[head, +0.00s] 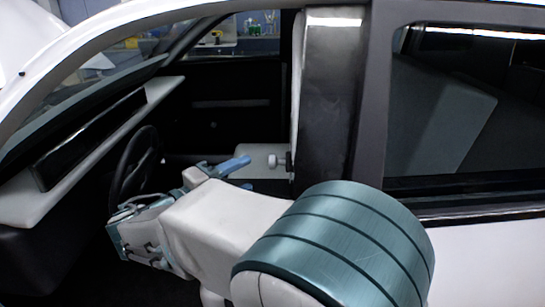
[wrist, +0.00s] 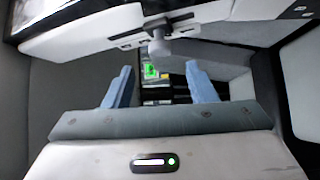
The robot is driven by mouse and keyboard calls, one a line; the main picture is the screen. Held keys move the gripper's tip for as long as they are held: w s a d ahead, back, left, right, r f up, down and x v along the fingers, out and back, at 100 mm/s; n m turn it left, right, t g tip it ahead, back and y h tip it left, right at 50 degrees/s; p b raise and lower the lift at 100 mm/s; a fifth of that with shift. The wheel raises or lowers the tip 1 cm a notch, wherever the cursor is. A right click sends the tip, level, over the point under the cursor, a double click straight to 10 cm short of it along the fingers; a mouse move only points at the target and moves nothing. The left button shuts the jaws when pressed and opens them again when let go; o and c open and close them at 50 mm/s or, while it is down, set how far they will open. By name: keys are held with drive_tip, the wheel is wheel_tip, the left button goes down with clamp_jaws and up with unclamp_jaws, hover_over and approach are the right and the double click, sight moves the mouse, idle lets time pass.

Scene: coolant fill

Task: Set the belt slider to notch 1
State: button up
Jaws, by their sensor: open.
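The belt slider is a light grey knob (head: 276,161) sticking out from the inner side of the door pillar (head: 331,95) in the head view. In the wrist view the slider knob (wrist: 158,44) sits on a pale strip with slots (wrist: 130,41), just beyond my fingertips and roughly centred between them. My gripper (head: 240,164) is inside the car by the pillar, with blue fingers. In the wrist view my gripper (wrist: 159,66) is open, with nothing between the fingers. The knob looks apart from both fingers. I cannot read which notch it is at.
The steering wheel (head: 136,172) and dashboard (head: 85,135) are to the left of my arm. The window frame and pillar border the opening that my arm reaches through. A rear window (head: 450,110) is at the right. A light grey surface (head: 258,153) lies behind the gripper.

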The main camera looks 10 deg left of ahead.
sight(272, 161)
drive_tip(key=p+x, duration=0.1)
drive_tip(key=x, duration=0.8)
drive_tip(key=shift+p, duration=0.35)
